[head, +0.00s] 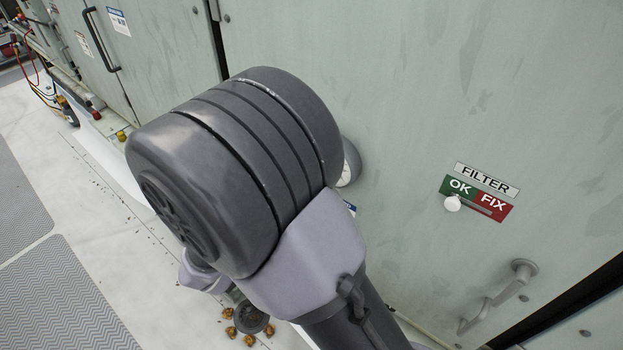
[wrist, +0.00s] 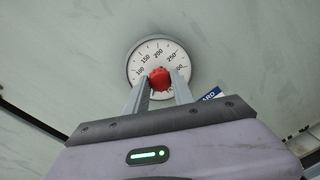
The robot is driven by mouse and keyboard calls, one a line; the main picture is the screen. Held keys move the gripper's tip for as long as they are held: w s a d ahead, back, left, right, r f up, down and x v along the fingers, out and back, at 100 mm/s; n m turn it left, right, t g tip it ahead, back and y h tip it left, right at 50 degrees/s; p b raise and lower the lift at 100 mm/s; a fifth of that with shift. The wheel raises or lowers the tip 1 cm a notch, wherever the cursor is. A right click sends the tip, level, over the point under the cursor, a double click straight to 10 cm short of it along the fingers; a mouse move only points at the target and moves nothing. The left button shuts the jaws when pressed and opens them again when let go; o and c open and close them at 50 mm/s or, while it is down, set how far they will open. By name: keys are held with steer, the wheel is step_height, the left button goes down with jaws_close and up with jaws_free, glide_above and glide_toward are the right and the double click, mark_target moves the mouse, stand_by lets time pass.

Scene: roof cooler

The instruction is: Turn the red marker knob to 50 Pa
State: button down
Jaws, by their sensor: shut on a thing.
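The red marker knob (wrist: 160,78) shows in the wrist view at the lower middle of a round white gauge (wrist: 158,50). The gauge face carries the numbers 100, 150, 200 and 250; its lower part is hidden by the knob and fingers. My gripper (wrist: 160,84) is shut on the knob, one finger on each side. The marker's pointer and the 50 mark cannot be made out. In the head view only the right edge of the gauge (head: 350,162) shows; my arm hides the rest, the knob and the gripper.
The gauge is on a pale green cabinet wall (head: 420,90). Right of it are a FILTER label (head: 487,180) and an OK/FIX slider with a white knob (head: 452,203). A grey handle (head: 500,295) sticks out lower right. Brown bits (head: 248,340) lie on the floor.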

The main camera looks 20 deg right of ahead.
stand_by(0.4)
steer(key=c, duration=1.1)
jaws_free()
steer(key=p+v, duration=0.1)
steer(key=v, duration=1.6)
steer(key=shift+s+a+f+p, duration=0.1)
steer(key=shift+s+a+p, duration=0.1)
steer(key=shift+p, duration=0.15)
